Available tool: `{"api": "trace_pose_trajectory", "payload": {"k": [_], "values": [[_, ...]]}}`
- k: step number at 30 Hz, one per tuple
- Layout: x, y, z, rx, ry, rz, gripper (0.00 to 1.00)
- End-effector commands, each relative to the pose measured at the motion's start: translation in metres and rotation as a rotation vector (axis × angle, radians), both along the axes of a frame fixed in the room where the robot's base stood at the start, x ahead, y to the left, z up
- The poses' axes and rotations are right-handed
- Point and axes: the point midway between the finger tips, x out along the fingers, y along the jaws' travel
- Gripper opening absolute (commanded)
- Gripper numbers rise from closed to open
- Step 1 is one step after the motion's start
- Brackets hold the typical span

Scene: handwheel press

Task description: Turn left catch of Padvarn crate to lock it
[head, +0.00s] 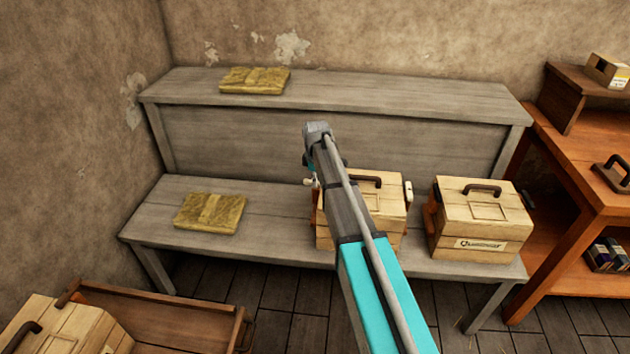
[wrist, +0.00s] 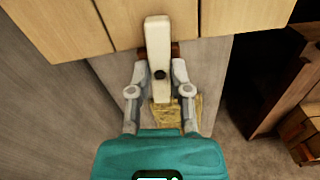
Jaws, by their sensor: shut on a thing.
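The middle wooden crate (head: 383,208) stands on the low grey bench, lid down, with a dark handle on top; my arm hides part of its front, and I see no label on it. Its left catch, a pale bar with a dark pivot (wrist: 157,32), shows in the wrist view, lying across the edge of the crate's planks (wrist: 235,18). My gripper (wrist: 160,72) is shut on this catch, one finger on each side near the pivot. In the head view my arm mostly hides the gripper. A pale catch (head: 408,191) also shows on the crate's right side.
A second crate (head: 480,225) with a label stands close on the right. A yellow folded cloth (head: 210,212) lies left on the low grey bench (head: 150,222), another (head: 255,80) on the raised shelf. An orange-brown workbench (head: 575,150) is at right, an open wooden box (head: 165,305) at lower left.

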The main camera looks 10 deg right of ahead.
Motion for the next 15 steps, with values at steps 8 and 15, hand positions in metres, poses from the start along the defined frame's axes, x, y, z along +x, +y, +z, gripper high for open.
{"api": "trace_pose_trajectory", "payload": {"k": [8,15], "values": [[0.0004,-0.0012,0.0000,-0.003,-0.001,0.118,0.00],[0.0006,-0.0014,0.0000,-0.003,-0.001,0.143,0.00]]}}
